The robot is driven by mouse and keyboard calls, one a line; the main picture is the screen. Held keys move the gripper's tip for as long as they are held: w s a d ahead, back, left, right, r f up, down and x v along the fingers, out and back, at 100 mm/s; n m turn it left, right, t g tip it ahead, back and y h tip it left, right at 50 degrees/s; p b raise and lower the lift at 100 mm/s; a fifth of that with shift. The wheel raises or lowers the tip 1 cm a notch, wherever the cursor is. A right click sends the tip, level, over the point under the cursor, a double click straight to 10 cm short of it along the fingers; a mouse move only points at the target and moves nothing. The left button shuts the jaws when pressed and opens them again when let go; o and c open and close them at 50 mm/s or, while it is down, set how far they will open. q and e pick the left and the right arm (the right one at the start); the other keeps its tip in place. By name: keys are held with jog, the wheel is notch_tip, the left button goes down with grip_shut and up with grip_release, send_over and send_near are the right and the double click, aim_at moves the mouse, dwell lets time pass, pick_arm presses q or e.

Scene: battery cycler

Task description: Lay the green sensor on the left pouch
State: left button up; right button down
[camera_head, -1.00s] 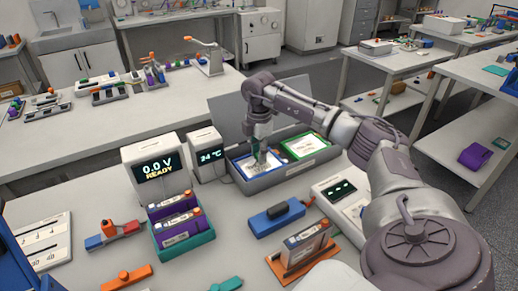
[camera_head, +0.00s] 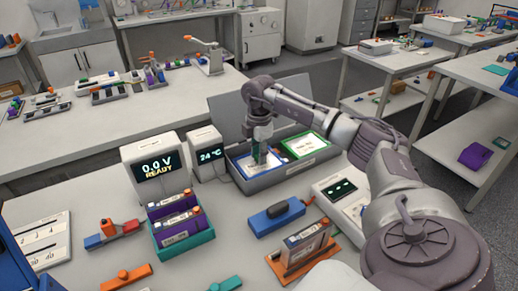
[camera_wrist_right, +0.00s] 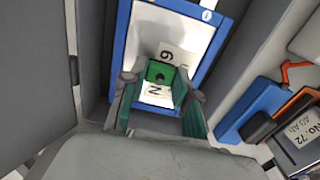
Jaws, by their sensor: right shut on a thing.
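The left pouch (camera_wrist_right: 170,35) is silver with a white label and lies in a blue frame in the grey open box; it also shows in the head view (camera_head: 250,166). My right gripper (camera_wrist_right: 160,80) is over this pouch, pointing down, with its fingers shut on the small green sensor (camera_wrist_right: 160,73). The sensor appears in front of the pouch's label; whether it touches the pouch I cannot tell. In the head view the right gripper (camera_head: 261,158) largely hides the sensor. My left gripper is not in view.
A second pouch in a green frame (camera_head: 303,146) lies to the right in the same box, whose lid (camera_head: 240,106) stands open behind. A temperature display (camera_head: 209,155), a voltage display (camera_head: 158,172) and a blue block (camera_head: 283,216) stand nearby.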

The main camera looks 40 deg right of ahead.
jog(key=shift+f, duration=0.1)
jog(key=c, duration=0.8)
grip_release()
notch_tip(320, 180, up, 12)
jog(key=shift+r, duration=0.1)
